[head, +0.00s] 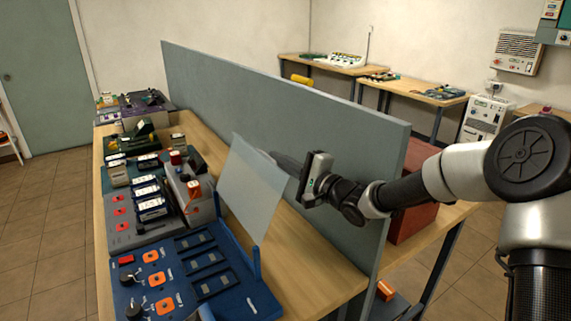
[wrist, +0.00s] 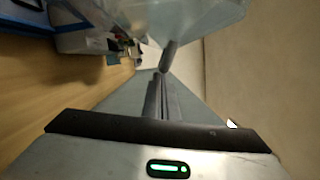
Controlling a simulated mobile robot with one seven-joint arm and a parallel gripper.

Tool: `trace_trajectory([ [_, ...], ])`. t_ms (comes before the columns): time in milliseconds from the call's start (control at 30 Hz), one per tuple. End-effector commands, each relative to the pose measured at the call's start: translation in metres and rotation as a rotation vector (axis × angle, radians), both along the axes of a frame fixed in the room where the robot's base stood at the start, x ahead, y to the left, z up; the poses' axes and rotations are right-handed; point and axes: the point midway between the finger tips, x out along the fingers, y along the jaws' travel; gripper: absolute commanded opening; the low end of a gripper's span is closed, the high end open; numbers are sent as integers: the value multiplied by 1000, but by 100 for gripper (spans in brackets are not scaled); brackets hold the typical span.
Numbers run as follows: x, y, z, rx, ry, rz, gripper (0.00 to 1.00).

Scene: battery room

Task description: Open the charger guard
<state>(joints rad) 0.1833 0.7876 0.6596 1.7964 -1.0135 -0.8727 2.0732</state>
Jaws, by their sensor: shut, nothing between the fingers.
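The charger guard (head: 250,187) is a clear, pale panel standing raised and tilted above the blue charger (head: 235,303), near its right side. In the wrist view the clear guard (wrist: 185,18) spans the top, close to my fingertips. My gripper (head: 272,155) is shut and empty, reaching in from the right beside the guard's upper right edge. The closed fingers (wrist: 164,72) also show in the wrist view. I cannot tell whether they touch the guard. The charger's several slots look empty, with orange-marked knobs beside them.
A tall grey partition (head: 300,105) stands close behind the guard and my gripper. Other chargers with batteries (head: 150,205) fill the bench (head: 310,262) to the left. A red box (head: 412,205) stands beyond the partition. Bare wood lies right of the charger.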

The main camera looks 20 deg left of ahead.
Motion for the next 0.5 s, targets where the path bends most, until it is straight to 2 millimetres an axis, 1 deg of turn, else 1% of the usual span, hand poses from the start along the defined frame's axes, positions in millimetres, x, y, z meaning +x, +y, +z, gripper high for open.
trace_trajectory([
  [267, 0, 0, 1, -2, -2, 0, 0],
  [367, -6, 5, 11, -29, -35, 2, 0],
  [500, -24, 20, 30, -123, -146, 3, 0],
])
